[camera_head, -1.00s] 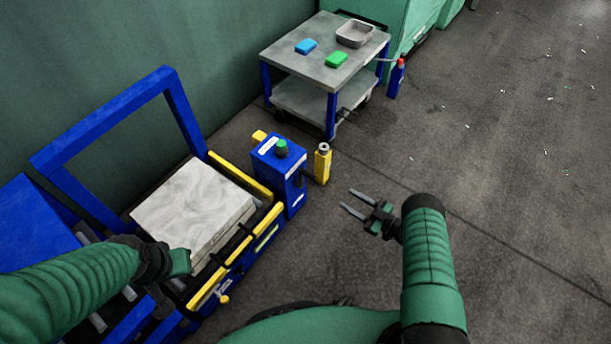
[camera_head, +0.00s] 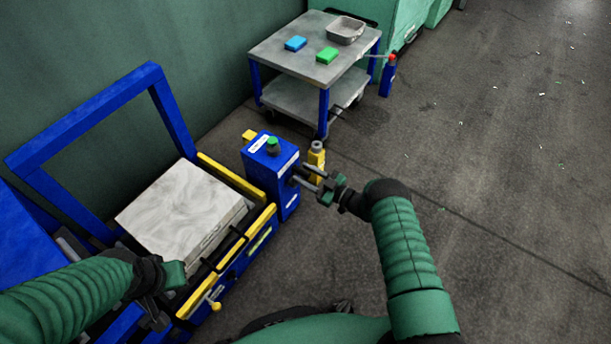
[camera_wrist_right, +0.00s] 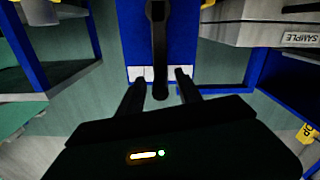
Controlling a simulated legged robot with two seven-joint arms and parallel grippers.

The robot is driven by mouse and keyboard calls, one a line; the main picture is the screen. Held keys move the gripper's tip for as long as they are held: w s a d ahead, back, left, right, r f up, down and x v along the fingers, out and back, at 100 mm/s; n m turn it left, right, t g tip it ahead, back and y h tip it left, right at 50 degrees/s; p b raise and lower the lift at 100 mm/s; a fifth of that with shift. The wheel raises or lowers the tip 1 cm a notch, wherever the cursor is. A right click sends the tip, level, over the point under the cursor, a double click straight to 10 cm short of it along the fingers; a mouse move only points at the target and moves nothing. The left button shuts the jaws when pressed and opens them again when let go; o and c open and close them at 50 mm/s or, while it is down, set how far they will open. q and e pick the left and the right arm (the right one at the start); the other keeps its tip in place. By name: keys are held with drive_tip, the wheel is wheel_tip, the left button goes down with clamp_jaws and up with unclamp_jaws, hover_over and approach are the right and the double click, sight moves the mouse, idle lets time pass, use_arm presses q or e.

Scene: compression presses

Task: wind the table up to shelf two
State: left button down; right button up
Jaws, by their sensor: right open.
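A blue box (camera_head: 270,168) with a green knob on top stands at the corner of the blue press frame with yellow rails (camera_head: 235,178). In the right wrist view a dark crank-like bar (camera_wrist_right: 158,45) hangs down in front of the blue panel (camera_wrist_right: 180,40). My right gripper (camera_head: 301,178) is open at the box's right side. In the wrist view its fingers (camera_wrist_right: 160,92) lie either side of the bar's lower end; contact cannot be told. My left gripper (camera_head: 172,290) is beside the press; its jaws are unclear. A wheeled table (camera_head: 285,62) with two grey shelves stands behind.
A pale slab (camera_head: 180,210) lies in the press. A yellow post (camera_head: 317,158) stands close behind my right gripper. The table bears a blue block (camera_head: 295,43), a green block (camera_head: 327,55) and a grey tray (camera_head: 346,30).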

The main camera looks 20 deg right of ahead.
clamp_jaws()
drive_tip(key=shift+f, duration=0.1)
idle(1.2)
